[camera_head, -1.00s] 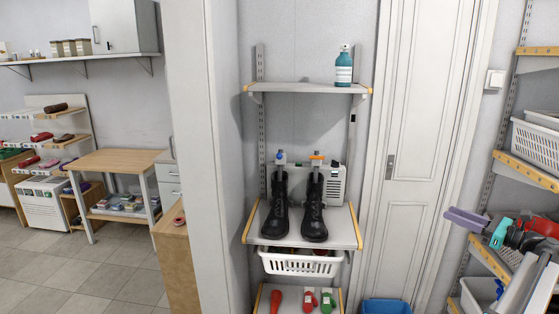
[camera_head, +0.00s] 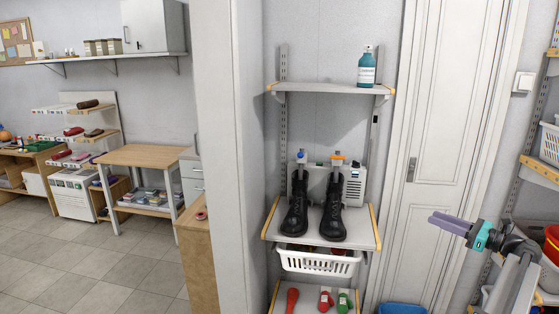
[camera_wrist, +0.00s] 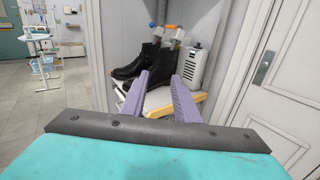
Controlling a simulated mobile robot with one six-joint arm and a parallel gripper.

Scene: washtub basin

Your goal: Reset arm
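My gripper (camera_head: 436,220) has purple fingers and a teal body. In the head view it is at the right, in front of the white door and pointing left, with nothing in it. In the wrist view my gripper (camera_wrist: 161,78) shows two purple fingers apart, with an empty gap between them. Beyond the fingertips, a pair of black boots (camera_head: 295,212) stands on a grey shelf (camera_head: 367,236). The boots also show in the wrist view (camera_wrist: 128,68), well clear of the fingers.
A teal bottle (camera_head: 366,70) stands on the upper shelf (camera_head: 320,88). A white basket (camera_head: 318,263) hangs under the boots. A blue bin (camera_head: 402,309) is below the door (camera_head: 448,130). A shelf rack (camera_head: 540,172) stands close at the right. Open floor (camera_head: 95,265) lies at the left.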

